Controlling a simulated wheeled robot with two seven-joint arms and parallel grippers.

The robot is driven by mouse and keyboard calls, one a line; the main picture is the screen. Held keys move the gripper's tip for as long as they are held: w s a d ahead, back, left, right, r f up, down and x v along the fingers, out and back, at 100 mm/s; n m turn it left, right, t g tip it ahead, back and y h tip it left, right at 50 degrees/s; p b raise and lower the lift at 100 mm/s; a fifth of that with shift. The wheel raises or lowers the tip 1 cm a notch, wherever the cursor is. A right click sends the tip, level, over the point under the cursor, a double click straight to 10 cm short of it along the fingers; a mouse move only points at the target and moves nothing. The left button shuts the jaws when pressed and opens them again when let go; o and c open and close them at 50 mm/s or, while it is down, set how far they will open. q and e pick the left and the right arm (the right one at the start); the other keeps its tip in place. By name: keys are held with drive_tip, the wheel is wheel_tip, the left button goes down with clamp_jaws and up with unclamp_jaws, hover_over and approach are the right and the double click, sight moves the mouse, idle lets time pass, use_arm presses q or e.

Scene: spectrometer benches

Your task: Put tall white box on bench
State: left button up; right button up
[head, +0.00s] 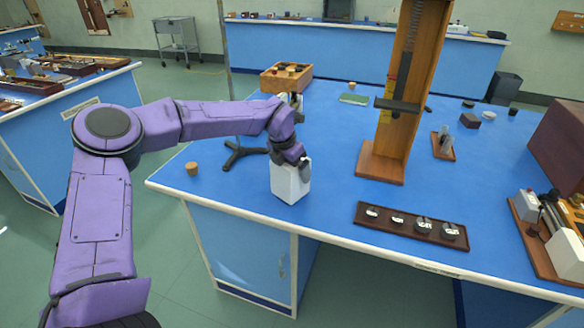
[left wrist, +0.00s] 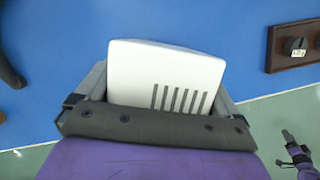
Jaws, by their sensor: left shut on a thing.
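The tall white box (head: 290,183) is upright at the near-left part of the blue bench (head: 335,205), close to its front edge. My left gripper (head: 290,160) is shut on the box from above. In the left wrist view the white box (left wrist: 165,72) sits between the two fingers, its dark slots facing the camera. I cannot tell whether its bottom touches the bench top or hangs just above it. My right gripper (left wrist: 296,152) shows small at the lower right of the left wrist view, away from the bench; its jaws are too small to read.
A small cork (head: 192,168) stands left of the box, and a dark stand base (head: 243,152) lies behind it. A dark tray of weights (head: 411,226) lies to the right. A tall wooden stand (head: 383,163) rises behind that.

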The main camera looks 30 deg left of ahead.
use_arm(q)
drive_tip(key=o, duration=1)
drive_tip(key=shift+o, duration=0.2)
drive_tip(key=v, duration=1.2)
drive_tip(key=shift+r, duration=0.1)
